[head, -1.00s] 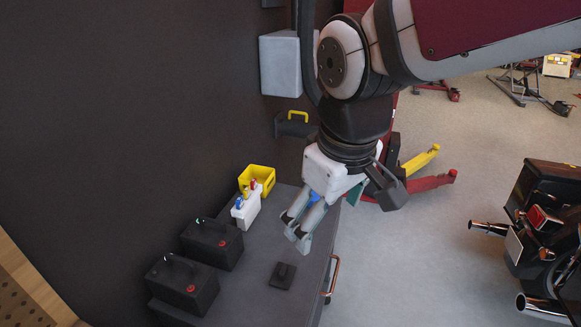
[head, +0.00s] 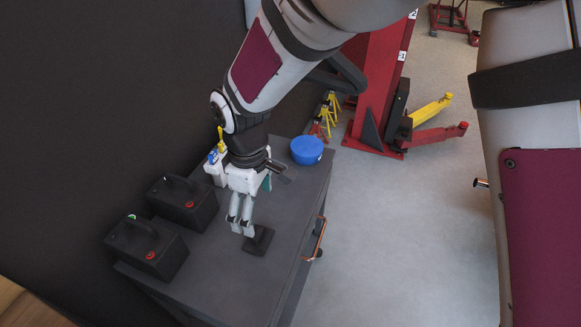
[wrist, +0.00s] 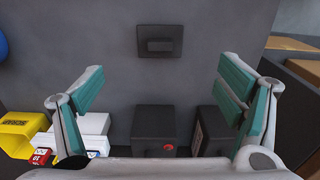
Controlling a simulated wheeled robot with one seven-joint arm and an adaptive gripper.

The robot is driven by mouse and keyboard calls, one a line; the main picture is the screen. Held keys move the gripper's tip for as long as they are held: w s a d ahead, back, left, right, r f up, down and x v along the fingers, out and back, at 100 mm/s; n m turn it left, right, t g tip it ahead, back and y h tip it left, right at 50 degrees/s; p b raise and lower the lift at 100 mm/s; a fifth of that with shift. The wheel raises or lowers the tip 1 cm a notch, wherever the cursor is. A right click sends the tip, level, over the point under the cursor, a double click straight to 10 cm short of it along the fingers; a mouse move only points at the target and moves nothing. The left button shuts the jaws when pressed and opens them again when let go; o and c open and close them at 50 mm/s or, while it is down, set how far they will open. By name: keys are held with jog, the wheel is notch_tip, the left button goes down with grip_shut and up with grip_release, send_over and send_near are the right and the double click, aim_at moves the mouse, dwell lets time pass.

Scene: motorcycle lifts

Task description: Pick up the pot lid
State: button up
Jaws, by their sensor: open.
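The pot lid (head: 259,241) looks like a dark, flat, squarish piece with a raised block handle, lying on the grey bench top (head: 258,284). In the wrist view the lid (wrist: 160,42) shows whole, beyond the fingertips at upper middle. My gripper (head: 242,229) points down, close to the lid; in the head view its fingers overlap the lid's upper left edge. In the wrist view my gripper (wrist: 162,78) has its teal-padded fingers spread wide with nothing between them. No contact with the lid shows.
Two black batteries (head: 183,204) (head: 147,246) stand left of my gripper. A white container (head: 214,169) is behind it, partly hidden. A blue bowl (head: 307,150) sits at the bench's far end. A yellow crate (wrist: 17,130) shows in the wrist view. A copper-coloured handle (head: 319,239) lines the bench's right side.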

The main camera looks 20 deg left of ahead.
aim_at(259, 233)
notch_tip(259, 233, down, 12)
jog(key=shift+a+r, duration=0.1)
dwell(0.5)
